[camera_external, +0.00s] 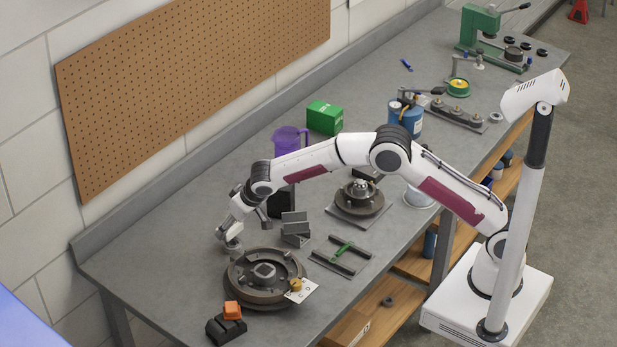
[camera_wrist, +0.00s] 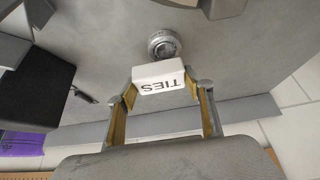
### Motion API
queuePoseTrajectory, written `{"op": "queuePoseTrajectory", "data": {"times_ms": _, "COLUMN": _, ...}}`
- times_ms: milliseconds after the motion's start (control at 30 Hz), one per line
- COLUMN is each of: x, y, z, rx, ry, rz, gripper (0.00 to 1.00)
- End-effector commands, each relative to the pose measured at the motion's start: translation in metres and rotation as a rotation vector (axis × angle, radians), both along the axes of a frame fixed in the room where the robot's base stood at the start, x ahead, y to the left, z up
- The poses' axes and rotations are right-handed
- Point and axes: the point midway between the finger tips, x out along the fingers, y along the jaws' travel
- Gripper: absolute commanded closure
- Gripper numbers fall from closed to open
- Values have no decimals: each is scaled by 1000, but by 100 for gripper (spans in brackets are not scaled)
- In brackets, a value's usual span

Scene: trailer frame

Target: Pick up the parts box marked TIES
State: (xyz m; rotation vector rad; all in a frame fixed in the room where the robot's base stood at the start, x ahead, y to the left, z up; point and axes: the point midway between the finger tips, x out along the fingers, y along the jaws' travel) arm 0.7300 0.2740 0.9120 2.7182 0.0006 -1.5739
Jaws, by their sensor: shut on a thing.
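The parts box marked TIES (camera_wrist: 158,76) is small and white, and its label reads upside down in the wrist view. My gripper (camera_wrist: 161,90) has its two yellow-padded fingers on either side of the box and is shut on it. In the external view my gripper (camera_external: 223,231) is low over the left part of the bench, beyond the large round drum. The box cannot be made out clearly there. I cannot tell whether the box touches the bench.
A round metal piece (camera_wrist: 164,45) is close beside the box. The drum (camera_external: 264,277), grey blocks (camera_external: 295,229), a purple jug (camera_external: 287,140) and a green box (camera_external: 324,117) stand around on the bench (camera_external: 190,200). The pegboard wall (camera_external: 190,80) is behind. Bare bench lies left of my gripper.

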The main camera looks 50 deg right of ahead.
Motion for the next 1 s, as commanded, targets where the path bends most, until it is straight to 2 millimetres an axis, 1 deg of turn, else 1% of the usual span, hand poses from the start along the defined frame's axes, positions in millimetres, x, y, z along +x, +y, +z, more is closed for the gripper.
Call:
{"op": "queuePoseTrajectory", "data": {"times_ms": 33, "x": 0, "y": -10, "z": 0, "rx": 0, "ry": 1, "rz": -4, "gripper": 70}}
{"op": "queuePoseTrajectory", "data": {"times_ms": 100, "x": 0, "y": -19, "z": 0, "rx": 1, "ry": 0, "rz": -3, "gripper": 70}}
{"op": "queuePoseTrajectory", "data": {"times_ms": 200, "x": 0, "y": -31, "z": 0, "rx": 0, "ry": 0, "rz": -2, "gripper": 70}}
{"op": "queuePoseTrajectory", "data": {"times_ms": 333, "x": 0, "y": -39, "z": 0, "rx": 1, "ry": 0, "rz": -2, "gripper": 70}}
{"op": "queuePoseTrajectory", "data": {"times_ms": 500, "x": 0, "y": -44, "z": 0, "rx": 0, "ry": 0, "rz": -1, "gripper": 70}}
{"op": "queuePoseTrajectory", "data": {"times_ms": 1000, "x": 0, "y": -44, "z": 0, "rx": 0, "ry": 0, "rz": -1, "gripper": 70}}
